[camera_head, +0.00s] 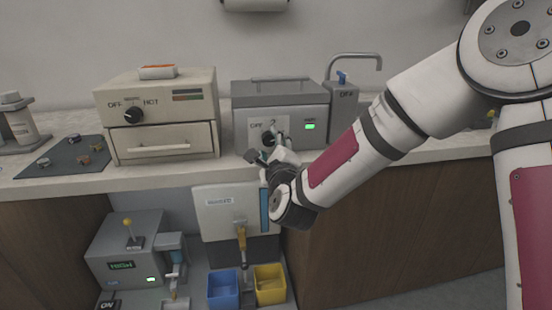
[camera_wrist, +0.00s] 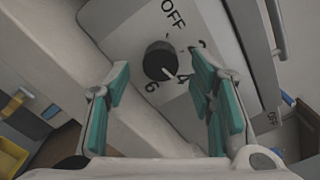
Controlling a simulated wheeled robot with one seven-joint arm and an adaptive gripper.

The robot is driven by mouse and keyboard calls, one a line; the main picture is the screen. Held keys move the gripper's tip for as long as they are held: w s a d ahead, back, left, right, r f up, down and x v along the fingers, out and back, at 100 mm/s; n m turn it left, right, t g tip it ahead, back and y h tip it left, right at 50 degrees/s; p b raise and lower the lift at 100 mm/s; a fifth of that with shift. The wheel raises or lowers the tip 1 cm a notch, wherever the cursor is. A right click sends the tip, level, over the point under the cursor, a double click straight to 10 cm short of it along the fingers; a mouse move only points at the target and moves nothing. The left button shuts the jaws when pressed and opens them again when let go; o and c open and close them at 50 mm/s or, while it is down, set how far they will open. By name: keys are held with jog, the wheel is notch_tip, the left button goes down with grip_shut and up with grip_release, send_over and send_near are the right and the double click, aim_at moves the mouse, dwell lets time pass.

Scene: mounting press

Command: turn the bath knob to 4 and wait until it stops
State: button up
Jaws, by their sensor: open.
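The bath is the grey box (camera_head: 295,104) with a lid and handle on the counter. Its round black knob (camera_wrist: 160,60) sits on a pale dial plate marked OFF, 2, 4 and 6. The knob's white pointer is directed at about the 4 in the wrist view. My gripper (camera_wrist: 160,75) is open, its teal-padded fingers apart on either side of the knob and not visibly touching it. In the head view my gripper (camera_head: 267,150) is in front of the bath and partly covers the dial. A small green light (camera_head: 310,126) is lit on the bath's front.
A beige oven (camera_head: 155,110) with an OFF–HOT knob stands left of the bath. A tap (camera_head: 345,85) with a blue lever stands at its right. Below are a grey machine (camera_head: 125,250), a blue bin (camera_head: 223,290) and a yellow bin (camera_head: 270,285).

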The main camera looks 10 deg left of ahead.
jog(key=v, duration=1)
jog(key=s+d+f+n+g+h, duration=0.2)
jog(key=s+d+n+g+h, duration=0.2)
jog(key=s+d+n+g, duration=0.85)
jog(key=s+d+r+n+g, duration=0.1)
jog(key=s+d+n, duration=0.25)
jog(key=s, duration=0.45)
jog(key=s+d+n+g+h, duration=0.1)
jog(key=s+d+n+g, duration=0.2)
jog(key=s, duration=0.6)
jog(key=s+d+r+n, duration=0.1)
jog(key=s+d+n, duration=0.2)
jog(key=s+d, duration=0.35)
notch_tip(320, 180, up, 25)
jog(key=s+t+p, duration=0.2)
jog(key=t+p, duration=0.1)
jog(key=p, duration=2)
jog(key=shift+a, duration=0.5)
